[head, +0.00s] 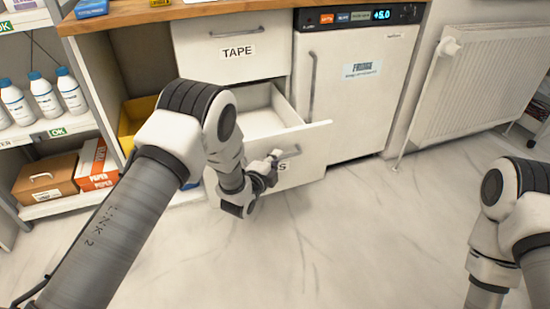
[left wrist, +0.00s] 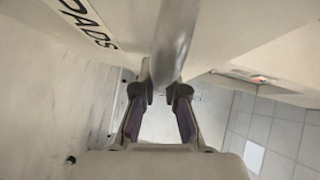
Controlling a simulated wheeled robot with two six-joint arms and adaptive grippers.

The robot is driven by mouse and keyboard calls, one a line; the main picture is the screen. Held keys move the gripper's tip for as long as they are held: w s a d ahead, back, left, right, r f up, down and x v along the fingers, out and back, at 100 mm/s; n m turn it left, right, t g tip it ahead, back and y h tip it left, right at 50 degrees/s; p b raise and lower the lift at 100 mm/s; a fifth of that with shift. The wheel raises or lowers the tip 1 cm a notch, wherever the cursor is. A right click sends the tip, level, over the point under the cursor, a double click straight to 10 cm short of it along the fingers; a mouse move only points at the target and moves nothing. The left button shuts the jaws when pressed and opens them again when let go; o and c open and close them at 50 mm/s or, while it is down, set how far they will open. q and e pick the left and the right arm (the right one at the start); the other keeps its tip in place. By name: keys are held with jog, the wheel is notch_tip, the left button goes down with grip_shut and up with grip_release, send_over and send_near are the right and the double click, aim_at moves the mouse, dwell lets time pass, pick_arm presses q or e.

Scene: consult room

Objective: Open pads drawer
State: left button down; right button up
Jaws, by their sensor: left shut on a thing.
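The pads drawer (head: 308,145) is the lower drawer, under the tape drawer (head: 236,51). It stands pulled out, with its pale, empty-looking inside partly showing behind my left arm. Its label is mostly hidden in the head view, but the left wrist view shows "PADS" (left wrist: 88,22) on the drawer front. My left gripper (head: 268,168) is at the drawer front, shut on the metal bar handle (left wrist: 173,45); its fingertips (left wrist: 160,93) lie on both sides of the bar. My right arm is at the right edge of the head view; its gripper is out of frame.
A fridge (head: 357,90) with a vertical handle stands right of the drawers, and a radiator (head: 475,80) farther right. Shelves with bottles and boxes (head: 47,178) are at left. A wooden counter (head: 150,13) runs above. The floor (head: 370,225) in front is clear.

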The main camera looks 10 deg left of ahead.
pick_arm(q)
jog(key=c, duration=1.2)
grip_release()
jog(key=v, duration=1.2)
